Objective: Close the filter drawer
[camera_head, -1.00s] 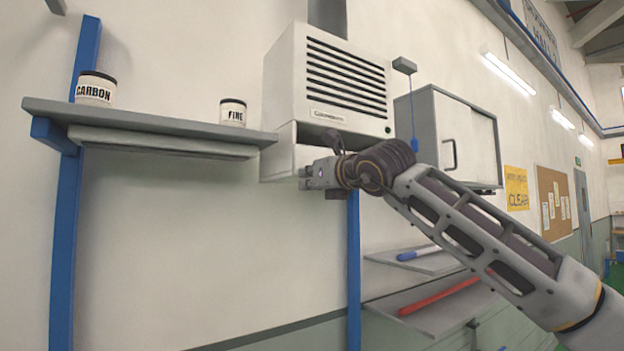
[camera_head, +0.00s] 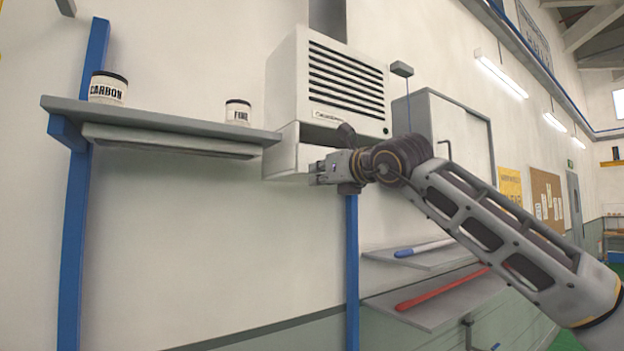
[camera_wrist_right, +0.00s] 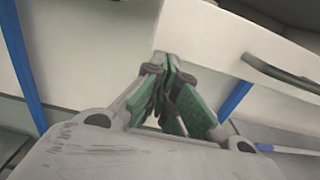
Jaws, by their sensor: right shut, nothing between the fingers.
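The filter drawer (camera_head: 284,148) is a white box under the louvred filter unit (camera_head: 345,85). It stands out from the unit, with a dark gap above it. My right gripper (camera_head: 316,173) is shut and empty, just right of and below the drawer's front in the head view. In the wrist view its green-padded fingertips (camera_wrist_right: 170,65) overlap the drawer's lower corner; I cannot tell whether they touch. My left gripper is not in view.
A grey wall shelf (camera_head: 170,122) at left bears a CARBON jar (camera_head: 108,88) and a FINE jar (camera_head: 237,112). A grey cabinet (camera_head: 460,125) hangs at right. Lower shelves hold a blue bar (camera_head: 423,248) and a red bar (camera_head: 440,288). A blue post (camera_head: 352,270) stands below the unit.

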